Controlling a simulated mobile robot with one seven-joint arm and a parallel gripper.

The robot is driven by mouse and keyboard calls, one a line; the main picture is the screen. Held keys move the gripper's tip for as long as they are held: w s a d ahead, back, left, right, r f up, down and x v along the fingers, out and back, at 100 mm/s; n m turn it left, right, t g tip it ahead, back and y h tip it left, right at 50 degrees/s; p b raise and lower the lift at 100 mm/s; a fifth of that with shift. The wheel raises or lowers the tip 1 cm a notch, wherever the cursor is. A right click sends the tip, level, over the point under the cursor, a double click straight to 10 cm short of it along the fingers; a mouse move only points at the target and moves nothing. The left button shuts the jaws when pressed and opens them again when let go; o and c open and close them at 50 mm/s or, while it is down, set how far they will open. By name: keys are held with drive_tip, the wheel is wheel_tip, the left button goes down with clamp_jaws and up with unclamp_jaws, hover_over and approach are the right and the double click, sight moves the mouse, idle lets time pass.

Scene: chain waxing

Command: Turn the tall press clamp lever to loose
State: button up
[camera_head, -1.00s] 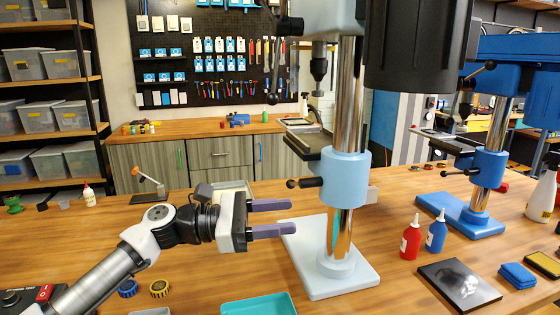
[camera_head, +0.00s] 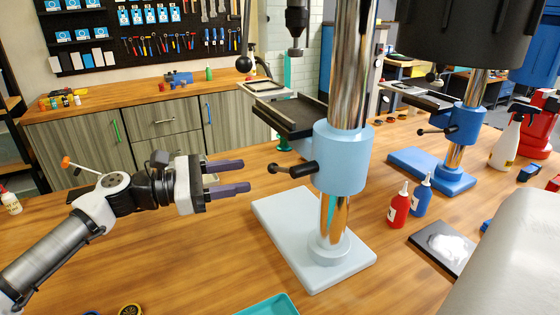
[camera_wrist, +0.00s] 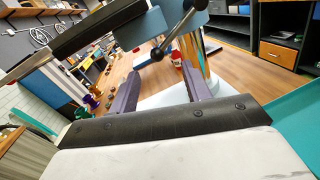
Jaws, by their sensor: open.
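The tall press has a pale base plate (camera_head: 300,255), a chrome column and a light blue collar (camera_head: 343,158). Its black clamp lever (camera_head: 300,169), tipped with a ball knob, sticks out to the left from the collar, roughly level. My gripper (camera_head: 246,175) is open and empty, left of the knob and apart from it in the picture, its purple fingers pointing at it. In the wrist view the lever (camera_wrist: 180,32) slants down to its knob above the gap between my fingertips (camera_wrist: 160,82). The knob looks beyond the fingers; nothing is between them.
The press's dark table (camera_head: 290,115) juts left above the lever. A teal tray (camera_head: 270,306) lies in front. Red (camera_head: 399,209) and blue (camera_head: 421,199) bottles and a smaller blue press (camera_head: 465,125) stand to the right. Open tabletop surrounds my gripper.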

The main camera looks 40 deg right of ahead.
sight(271, 170)
drive_tip(key=p+x, duration=0.3)
drive_tip(key=x, duration=0.6)
drive_tip(key=shift+d+r+p, duration=0.1)
drive_tip(key=shift+d+p, duration=0.05)
drive_tip(key=shift+p, duration=0.15)
drive_tip(key=shift+s+d, duration=0.15)
drive_tip(key=shift+d, duration=0.2)
clamp_jaws()
